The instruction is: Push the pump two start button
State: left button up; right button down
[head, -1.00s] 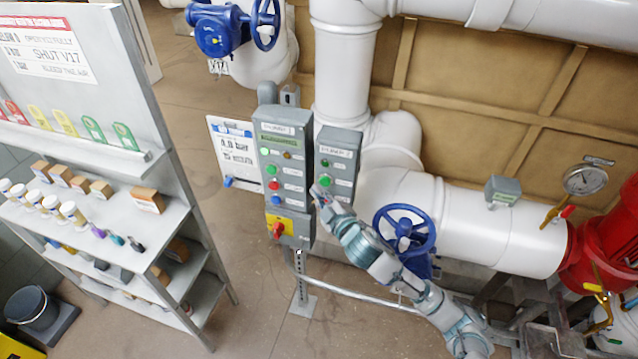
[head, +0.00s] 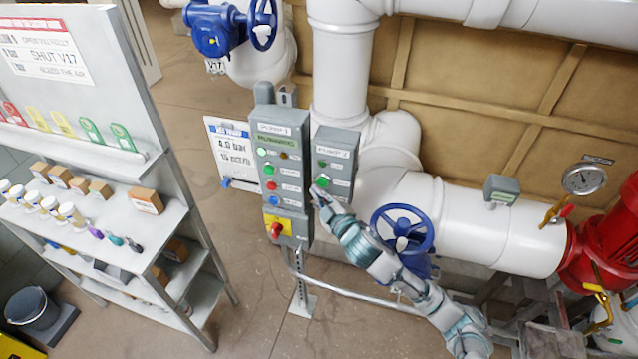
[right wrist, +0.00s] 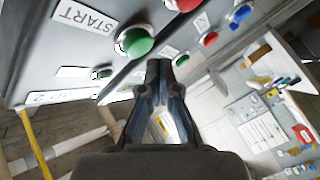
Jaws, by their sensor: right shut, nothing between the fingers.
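The pump 2 box (head: 345,143) is a small grey panel to the right of the larger pump 1 panel. Its green start button (head: 322,180) shows just above my right gripper (head: 317,192) in the head view. In the right wrist view the green button (right wrist: 138,41) sits beside a START label (right wrist: 85,16). My right gripper (right wrist: 160,70) is shut and empty, its tips pointing towards the panel just below and right of that button. I cannot tell whether they touch the panel. The lower part of the box is partly hidden by my gripper. My left gripper is not in view.
The pump 1 panel (head: 284,162) stands close on the left, with several buttons and a red switch (head: 277,230) on yellow. A blue valve wheel (head: 402,229) is close by my right arm. White pipes (head: 480,216) run behind. A shelf rack (head: 187,228) stands at left.

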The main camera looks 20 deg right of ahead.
jog(key=shift+w+d+p, duration=0.25)
jog(key=shift+d+p, duration=0.05)
jog(key=shift+d, duration=0.7)
jog(key=shift+w+a, duration=0.1)
jog(key=shift+w, duration=0.05)
jog(key=shift+a, duration=0.1)
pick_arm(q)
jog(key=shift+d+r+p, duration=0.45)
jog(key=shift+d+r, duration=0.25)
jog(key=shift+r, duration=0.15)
pick_arm(e)
jog(key=shift+s+a+r, duration=0.1)
jog(key=shift+s+a, duration=0.35)
jog(key=shift+a, duration=0.4)
jog(key=shift+d, duration=0.1)
